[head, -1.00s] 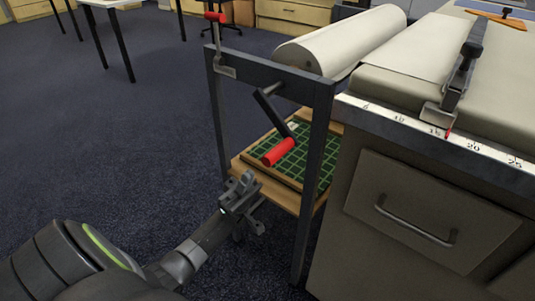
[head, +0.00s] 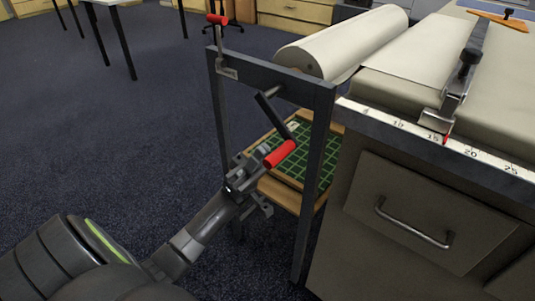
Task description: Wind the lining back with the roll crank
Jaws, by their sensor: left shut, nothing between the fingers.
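The roll crank has a dark arm (head: 273,115) that slants down from its shaft at the end of the dark frame. Its red handle (head: 280,153) sticks out at the arm's lower end. The cream lining roll (head: 340,45) lies above the frame, and a flat stretch of lining (head: 420,72) runs from it over the table. My left gripper (head: 258,158) is shut and empty, with its fingers at the near left end of the red handle. I cannot tell whether they touch it. My right gripper is out of view.
The dark frame (head: 322,150) has a wooden shelf (head: 278,192) with a green gridded mat (head: 291,150). A metal bar clamp (head: 460,85) stands by the table's ruler edge (head: 470,150). A drawer cabinet (head: 425,205) is at right.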

